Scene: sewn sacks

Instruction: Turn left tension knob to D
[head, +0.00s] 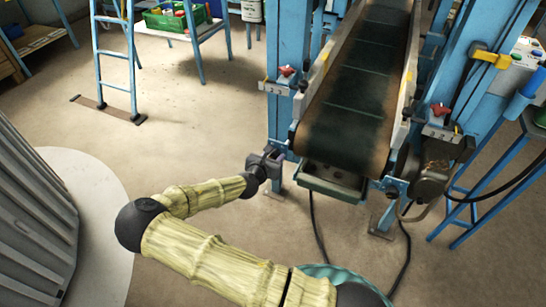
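The left tension knob (287,71) is red and sits on a pale plate on the blue post at the left side of the conveyor. Its pointer direction and the small letters on the plate are too small to read. A similar red right knob (440,109) sits on the right-hand post. My gripper (275,154) is low, well below the left knob and apart from it, close to the lower part of the left blue post. Its fingers are small and dark, so I cannot tell whether they are open or shut. I see nothing held in it.
The dark conveyor belt (350,95) slopes up between the posts, with a grey-green tray (333,183) beneath its end. Black cables (316,232) trail on the floor. A motor (432,172) and blue stand (500,190) are right. A blue ladder (132,62) stands left; floor between is clear.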

